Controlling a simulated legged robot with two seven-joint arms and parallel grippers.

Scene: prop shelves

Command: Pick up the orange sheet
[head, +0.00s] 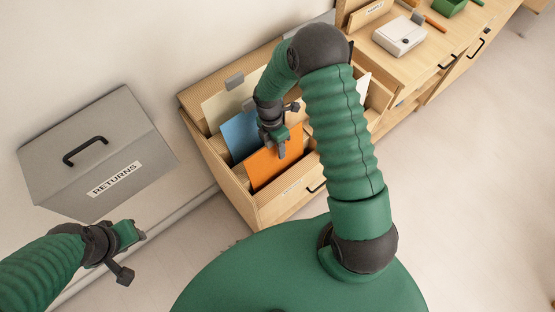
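The orange sheet (272,170) stands upright and slightly tilted in the front part of a wooden file bin (232,192). Its upper edge rises above the bin's front wall. My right gripper (281,148) is at the sheet's top edge, pointing down, with a dark finger in front of the orange surface. Whether its fingers pinch the sheet is not clear. My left gripper (132,254) is open and empty at the lower left, its fingers spread apart, below the returns box.
A blue sheet (240,134) and a cream sheet (222,106) stand behind the orange one. A grey returns box (120,150) with a black handle is at the left. A wooden counter with a white device (400,36) and a green tray (449,7) extends right. Floor at right is clear.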

